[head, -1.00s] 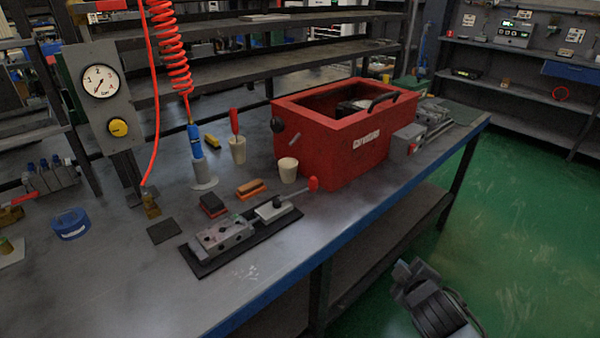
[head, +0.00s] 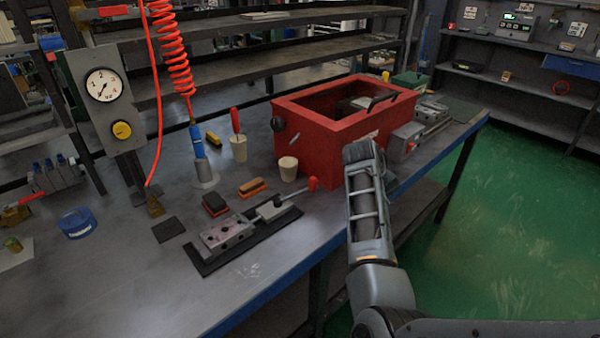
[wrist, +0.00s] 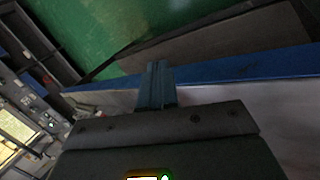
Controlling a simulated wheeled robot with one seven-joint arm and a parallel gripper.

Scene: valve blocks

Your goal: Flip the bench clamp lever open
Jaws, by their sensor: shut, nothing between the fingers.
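The bench clamp (head: 268,210) sits at the right end of a black base plate (head: 203,266) on the bench. Its lever (head: 290,195) is a thin rod that slants low up and right, ending in a red knob (head: 312,184) near the red box. A grey valve block (head: 222,236) lies on the same plate, left of the clamp. In the wrist view, my gripper (wrist: 156,72) is shut and empty, seen against the blue bench edge. The clamp is not visible there. In the head view my arm stands right of the lever knob, apart from it; my fingers are hidden.
The red box (head: 325,155) stands close behind the knob, with a cup (head: 287,169) at its left. A gauge panel (head: 105,95), a blue tool on a coiled red hose (head: 196,140) and two brushes or blocks (head: 252,188) are further left. The front bench surface is clear.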

